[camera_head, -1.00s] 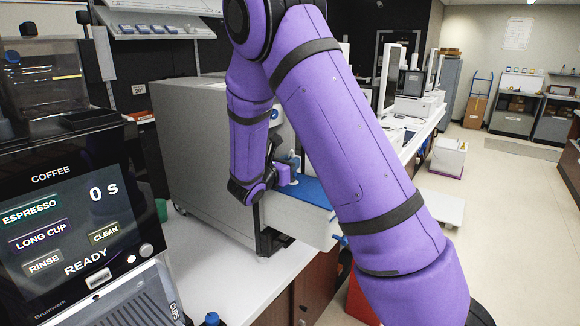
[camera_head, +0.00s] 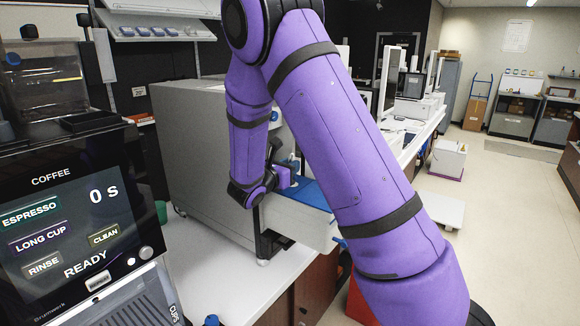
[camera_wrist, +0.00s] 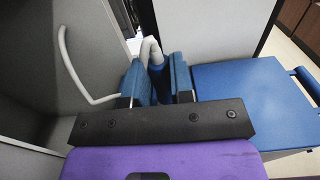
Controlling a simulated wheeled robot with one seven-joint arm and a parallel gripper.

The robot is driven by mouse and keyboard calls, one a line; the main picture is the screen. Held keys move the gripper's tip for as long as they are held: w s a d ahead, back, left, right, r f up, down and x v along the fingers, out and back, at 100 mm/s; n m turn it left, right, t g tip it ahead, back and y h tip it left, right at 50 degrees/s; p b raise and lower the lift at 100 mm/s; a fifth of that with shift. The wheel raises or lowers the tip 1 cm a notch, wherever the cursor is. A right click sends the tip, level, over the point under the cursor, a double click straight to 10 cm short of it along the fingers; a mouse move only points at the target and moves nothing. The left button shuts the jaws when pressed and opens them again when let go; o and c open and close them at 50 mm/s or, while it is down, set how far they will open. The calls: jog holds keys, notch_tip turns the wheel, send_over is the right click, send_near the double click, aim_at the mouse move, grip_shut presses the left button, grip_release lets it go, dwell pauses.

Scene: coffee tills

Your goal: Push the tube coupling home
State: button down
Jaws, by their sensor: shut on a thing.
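In the wrist view my gripper (camera_wrist: 159,72) is shut, its two blue fingers on either side of a dark blue tube coupling (camera_wrist: 158,84). A pale tube (camera_wrist: 150,46) bends over at the top of the coupling. The fingers hide much of the coupling, and I cannot tell how far it is seated. In the head view my gripper (camera_head: 288,174) is at the open front of the large grey machine (camera_head: 205,150), above a blue-topped drawer (camera_head: 312,194). My forearm partly hides this spot.
Another pale tube (camera_wrist: 72,62) runs along the grey panel at left in the wrist view. The blue drawer top with its handle (camera_wrist: 306,82) lies to the right. A coffee machine screen (camera_head: 75,220) stands at left in the head view, beside white counter (camera_head: 215,285).

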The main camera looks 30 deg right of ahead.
jog(key=shift+f, duration=0.95)
jog(key=c, duration=0.9)
grip_release()
jog(key=v, duration=1)
jog(key=shift+a, duration=0.4)
jog(key=shift+s+r, duration=0.1)
jog(key=shift+s, duration=0.05)
